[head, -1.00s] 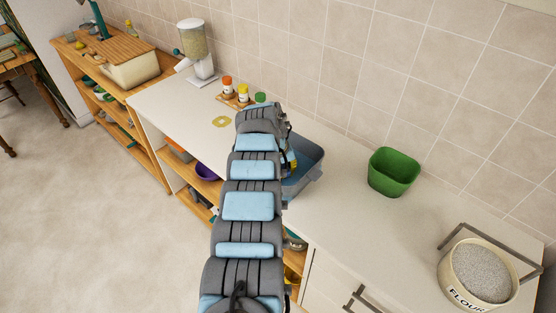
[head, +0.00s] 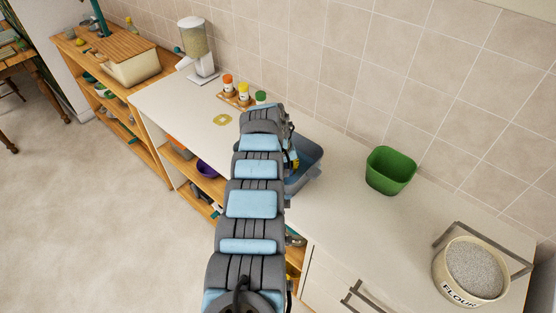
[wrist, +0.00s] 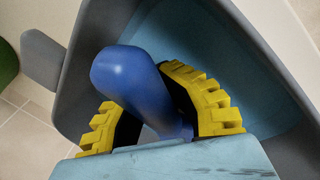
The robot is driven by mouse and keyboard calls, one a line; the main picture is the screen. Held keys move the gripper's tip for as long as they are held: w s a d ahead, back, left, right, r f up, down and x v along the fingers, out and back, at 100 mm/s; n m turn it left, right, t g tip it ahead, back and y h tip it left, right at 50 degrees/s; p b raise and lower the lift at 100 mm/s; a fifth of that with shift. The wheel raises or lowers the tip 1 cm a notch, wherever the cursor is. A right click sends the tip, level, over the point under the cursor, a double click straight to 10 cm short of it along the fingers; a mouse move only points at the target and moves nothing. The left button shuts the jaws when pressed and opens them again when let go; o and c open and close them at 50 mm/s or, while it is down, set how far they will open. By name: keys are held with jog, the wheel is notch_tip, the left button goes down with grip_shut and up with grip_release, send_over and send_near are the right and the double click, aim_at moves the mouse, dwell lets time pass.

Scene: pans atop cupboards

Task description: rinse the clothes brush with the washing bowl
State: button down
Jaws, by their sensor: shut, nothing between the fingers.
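The washing bowl (head: 309,162) is a grey-blue tub on the white counter, partly hidden by my arm in the head view. In the wrist view its blue inside and grey rim (wrist: 75,75) surround my gripper. My gripper (wrist: 155,118) has yellow toothed finger pads and is shut, inside or just over the bowl. A rounded blue thing (wrist: 135,82), perhaps the clothes brush handle, shows across the finger area. I cannot tell how it touches the fingers. In the head view the gripper is mostly hidden behind my arm. No brush bristles can be made out.
A green bowl (head: 391,171) stands right of the washing bowl, and a flour tub (head: 470,272) farther right. Counter between the tubs is clear.

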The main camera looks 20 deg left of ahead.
jog(key=shift+w+d+r+p+v, duration=0.1)
jog(key=shift+w+d+p+v, duration=0.15)
jog(key=shift+p+v, duration=1.35)
jog(key=shift+w+d+r+p+v, duration=0.1)
jog(key=shift+w+d+p+v, duration=0.2)
jog(key=shift+p+v, duration=1.25)
jog(key=shift+w+d+r+p+v, duration=0.1)
jog(key=shift+w+d+p+v, duration=0.15)
jog(key=shift+p+v, duration=1.3)
jog(key=shift+r+b, duration=0.25)
jog(key=shift+b, duration=0.2)
